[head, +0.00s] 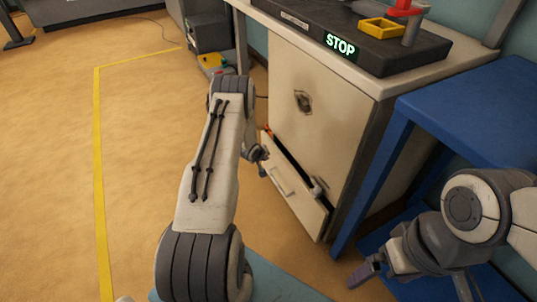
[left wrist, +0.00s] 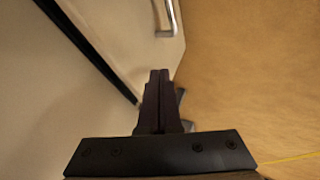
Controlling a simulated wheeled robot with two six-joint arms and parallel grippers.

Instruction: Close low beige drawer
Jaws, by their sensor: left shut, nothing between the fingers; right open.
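The low beige drawer (head: 305,212) at the bottom of the beige cabinet (head: 325,120) is partly open, with a dark gap along its top edge. Its front carries a pale bar handle (head: 283,183). In the left wrist view the drawer front (left wrist: 125,35) and handle (left wrist: 168,18) show at the top. My left gripper (head: 262,172) is low, by the drawer's left end, partly hidden by my arm. In the left wrist view its fingers (left wrist: 160,74) are together and empty, pointing toward the drawer front; contact cannot be told. My right gripper (head: 362,274) is open at lower right, away from the drawer.
A blue table (head: 470,105) stands right of the cabinet, its leg close to the drawer's right end. A black board with a STOP sign (head: 340,43) lies on the cabinet's top. The floor at left is clear, with a yellow line (head: 97,150).

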